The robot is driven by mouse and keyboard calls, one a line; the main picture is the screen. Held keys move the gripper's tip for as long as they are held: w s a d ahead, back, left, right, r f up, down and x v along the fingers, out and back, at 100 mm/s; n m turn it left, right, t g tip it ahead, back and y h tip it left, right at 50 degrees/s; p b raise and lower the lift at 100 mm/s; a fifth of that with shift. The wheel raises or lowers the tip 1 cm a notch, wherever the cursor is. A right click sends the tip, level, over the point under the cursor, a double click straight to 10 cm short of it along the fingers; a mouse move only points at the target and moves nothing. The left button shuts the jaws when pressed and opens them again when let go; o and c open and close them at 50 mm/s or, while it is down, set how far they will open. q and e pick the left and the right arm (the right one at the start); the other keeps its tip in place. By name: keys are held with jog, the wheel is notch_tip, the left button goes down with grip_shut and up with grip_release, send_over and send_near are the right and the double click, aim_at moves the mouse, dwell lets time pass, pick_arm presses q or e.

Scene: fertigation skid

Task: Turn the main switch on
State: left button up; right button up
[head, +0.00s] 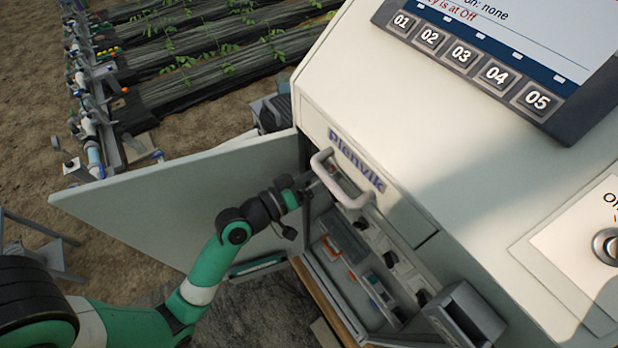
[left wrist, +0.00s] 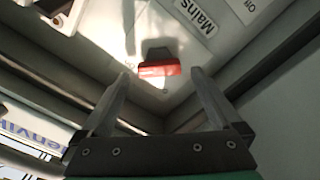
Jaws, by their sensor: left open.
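The main switch (left wrist: 160,68) is a red handle on the pale inner panel of the cabinet, seen in the left wrist view beside a "Mains" label (left wrist: 197,14). A second label reading "Off" shows partly at the top edge. My left gripper (left wrist: 160,80) is open, its two fingers on either side of the red handle in the picture. I cannot tell whether they touch it. My right gripper is not in view.
The cabinet door (head: 150,205) stands open to the left, behind my arm. A white pull handle (head: 340,180) juts out close to my wrist. A screen (head: 520,35) with numbered buttons and a key switch (head: 606,246) are at right. Small devices sit in the lower compartment (head: 365,275).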

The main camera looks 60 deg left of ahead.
pick_arm(q)
jog(key=s, duration=1)
jog(key=shift+d+b, duration=0.15)
jog(key=shift+b, duration=0.2)
